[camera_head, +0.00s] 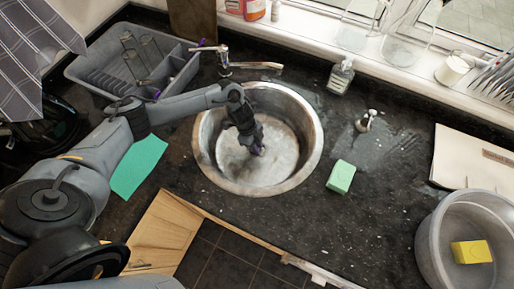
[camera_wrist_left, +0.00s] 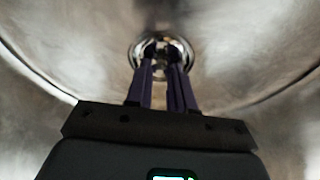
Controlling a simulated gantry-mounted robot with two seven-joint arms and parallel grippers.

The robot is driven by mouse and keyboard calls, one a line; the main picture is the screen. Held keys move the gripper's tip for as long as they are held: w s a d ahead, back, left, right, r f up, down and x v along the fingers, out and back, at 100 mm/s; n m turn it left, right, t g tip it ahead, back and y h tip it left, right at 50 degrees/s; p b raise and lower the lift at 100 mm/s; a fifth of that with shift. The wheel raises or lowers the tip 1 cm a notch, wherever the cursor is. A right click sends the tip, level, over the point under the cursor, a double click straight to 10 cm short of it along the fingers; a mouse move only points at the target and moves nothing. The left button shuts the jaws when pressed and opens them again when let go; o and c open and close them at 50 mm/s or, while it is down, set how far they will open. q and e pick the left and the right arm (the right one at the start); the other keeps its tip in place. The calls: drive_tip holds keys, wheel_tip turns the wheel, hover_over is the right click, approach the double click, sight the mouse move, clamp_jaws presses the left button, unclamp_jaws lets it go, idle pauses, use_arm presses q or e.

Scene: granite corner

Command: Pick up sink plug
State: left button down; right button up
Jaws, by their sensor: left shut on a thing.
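My left gripper (camera_head: 257,148) reaches down into the round steel sink (camera_head: 204,150), with its fingers low over the bowl. In the left wrist view its two purple fingers (camera_wrist_left: 163,52) are close together, shut on the sink plug (camera_wrist_left: 137,50). The plug shows as a shiny round rim around the fingertips, with a dark centre. The fingertips hide part of it, and I cannot tell whether it still touches the drain. In the head view the plug is hidden by the gripper. My right gripper is not in view.
A tap (camera_head: 224,62) stands behind the sink. A grey dish rack (camera_head: 88,68) is at the back left, a green cloth (camera_head: 138,166) at left. A green sponge (camera_head: 341,177), soap bottle (camera_head: 341,76) and grey tub (camera_head: 432,235) with a yellow sponge (camera_head: 471,252) are at right.

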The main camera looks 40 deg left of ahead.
use_arm(q)
drive_tip(key=shift+r, duration=0.15)
drive_tip(key=shift+r, duration=0.55)
wheel_tip(320, 180, up, 2)
drive_tip(key=shift+r, duration=0.2)
drive_tip(key=w+d+r, duration=0.2)
drive_tip(key=d+r, duration=0.5)
drive_tip(key=d, duration=0.4)
wheel_tip(320, 180, up, 9)
drive_tip(key=p, duration=0.8)
drive_tip(key=shift+d, duration=0.25)
idle(0.5)
